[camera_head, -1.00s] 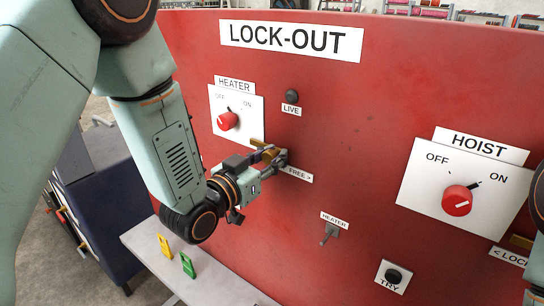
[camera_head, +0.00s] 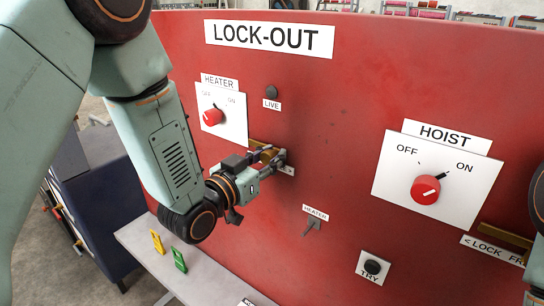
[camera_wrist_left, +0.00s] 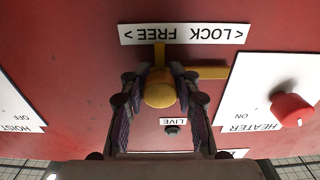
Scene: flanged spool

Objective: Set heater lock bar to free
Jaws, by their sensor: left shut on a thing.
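The heater lock bar is brass; in the head view a short length of it (camera_head: 263,146) shows beside my left gripper (camera_head: 277,159). In the left wrist view the bar (camera_wrist_left: 208,73) runs to the right of its round yellow knob (camera_wrist_left: 160,90). My left gripper (camera_wrist_left: 160,98) is shut on this knob, one finger on each side. The LOCK / FREE label (camera_wrist_left: 185,34) appears upside down there, with FREE on the left; the knob sits left of the label's middle. In the head view the gripper hides most of that label. My right gripper is out of view.
The red panel also carries the heater dial (camera_head: 212,117), hoist dial (camera_head: 425,190), a dark LIVE lamp (camera_head: 271,92), heater toggle (camera_head: 312,225) and TRY button (camera_head: 373,267). Yellow (camera_head: 157,242) and green (camera_head: 179,260) tags stand on the pale shelf (camera_head: 140,239) below.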

